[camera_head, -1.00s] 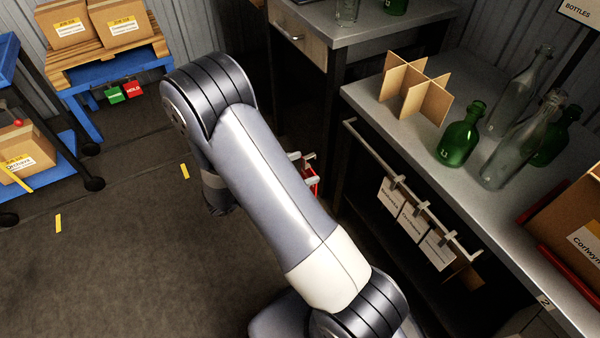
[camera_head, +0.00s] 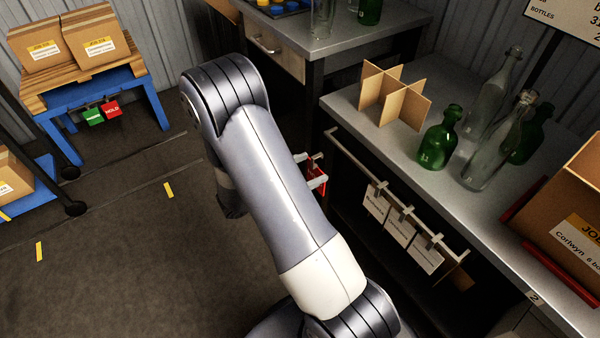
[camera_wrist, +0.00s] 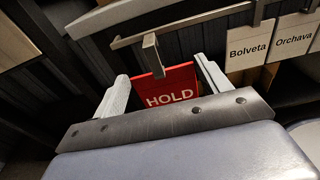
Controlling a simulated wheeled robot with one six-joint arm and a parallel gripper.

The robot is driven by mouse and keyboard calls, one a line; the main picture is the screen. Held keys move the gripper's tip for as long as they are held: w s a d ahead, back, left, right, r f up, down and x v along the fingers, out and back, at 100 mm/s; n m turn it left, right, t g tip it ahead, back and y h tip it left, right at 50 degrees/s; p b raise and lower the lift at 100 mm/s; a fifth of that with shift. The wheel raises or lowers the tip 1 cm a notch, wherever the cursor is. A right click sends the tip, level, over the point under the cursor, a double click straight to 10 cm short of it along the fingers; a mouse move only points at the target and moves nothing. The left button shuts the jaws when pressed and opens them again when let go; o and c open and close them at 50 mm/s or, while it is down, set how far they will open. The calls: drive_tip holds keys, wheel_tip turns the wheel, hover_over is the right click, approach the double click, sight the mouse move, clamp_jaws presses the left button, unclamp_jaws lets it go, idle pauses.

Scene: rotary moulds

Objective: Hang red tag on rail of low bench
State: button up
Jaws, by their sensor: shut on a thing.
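My gripper (camera_head: 317,170) is shut on a red tag (camera_head: 307,179). In the wrist view the tag (camera_wrist: 168,87) reads "HOLD" and sits between the two pale fingers (camera_wrist: 162,88). A grey metal hook (camera_wrist: 152,54) stands up from its top edge. The low bench's rail (camera_wrist: 190,27) runs just beyond the hook; I cannot tell whether they touch. In the head view the rail (camera_head: 352,157) runs along the bench front, and my gripper is left of its far end. My arm hides part of the tag there.
Several white name cards (camera_head: 399,232) hang on the rail's nearer part; its far part is bare. The low bench (camera_head: 350,101) carries a cardboard divider (camera_head: 395,95), bottles (camera_head: 438,139) and a box (camera_head: 575,225). A drawer bench (camera_head: 290,50) stands behind. Another red tag (camera_head: 112,109) hangs on a blue stand.

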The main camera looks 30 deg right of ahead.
drive_tip(key=shift+w+d, duration=0.15)
drive_tip(key=shift+d, duration=2.35)
drive_tip(key=shift+d, duration=0.15)
drive_tip(key=d, duration=0.2)
drive_tip(key=shift+w+d+r, duration=0.1)
drive_tip(key=shift+w+d, duration=0.05)
drive_tip(key=shift+d, duration=0.2)
drive_tip(key=shift+r, duration=0.1)
drive_tip(key=shift+d+f+b, duration=0.1)
drive_tip(key=shift+f+b, duration=0.4)
drive_tip(key=shift+b, duration=0.2)
drive_tip(key=shift+d+f, duration=0.3)
drive_tip(key=shift+d, duration=0.1)
